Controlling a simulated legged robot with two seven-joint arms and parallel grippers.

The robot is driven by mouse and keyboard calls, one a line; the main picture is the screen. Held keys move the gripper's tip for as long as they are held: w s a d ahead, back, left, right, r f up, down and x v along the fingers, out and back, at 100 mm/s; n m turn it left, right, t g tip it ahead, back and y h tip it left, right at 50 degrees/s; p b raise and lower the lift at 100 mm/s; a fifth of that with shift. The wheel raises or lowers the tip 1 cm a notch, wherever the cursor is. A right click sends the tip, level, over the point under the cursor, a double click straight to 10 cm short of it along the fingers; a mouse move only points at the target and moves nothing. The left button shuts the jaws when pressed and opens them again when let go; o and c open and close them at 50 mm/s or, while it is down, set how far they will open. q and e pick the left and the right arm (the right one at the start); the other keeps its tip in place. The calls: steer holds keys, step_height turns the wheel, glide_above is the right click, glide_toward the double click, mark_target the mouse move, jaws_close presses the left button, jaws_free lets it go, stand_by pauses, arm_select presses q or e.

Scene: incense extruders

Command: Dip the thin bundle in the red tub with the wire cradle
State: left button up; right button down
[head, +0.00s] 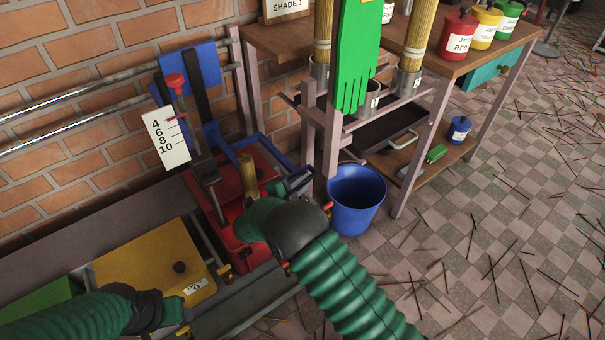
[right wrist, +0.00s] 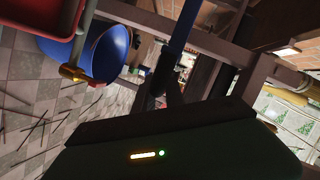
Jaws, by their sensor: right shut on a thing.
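The red tub (head: 222,232) stands against the wall, partly hidden by my right arm. A thin tan bundle (head: 248,176) stands upright at the tub's opening; its lower end is hidden. A blue bar frame (head: 262,143), seemingly the cradle, rises behind the bundle. My right gripper (head: 293,187) is at the tub's right side, shut on a blue bar; in the right wrist view the bar (right wrist: 184,30) runs into the dark jaws (right wrist: 170,88). My left gripper (head: 174,310) is low at left, beside the yellow tub; its jaw opening is unclear.
A lidded yellow tub (head: 150,262) stands left of the red one. A white scale (head: 165,137) with a red-knobbed rod stands behind. A blue bucket (head: 356,200) is close to my right gripper. The wooden bench (head: 452,58) holds paint pots. Loose sticks litter the floor at right.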

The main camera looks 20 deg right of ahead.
arm_select(q)
steer(key=shift+f, duration=0.45)
arm_select(e)
step_height(320, 180, down, 3)
steer(key=shift+s+r, duration=0.1)
steer(key=c, duration=1.4)
jaws_free()
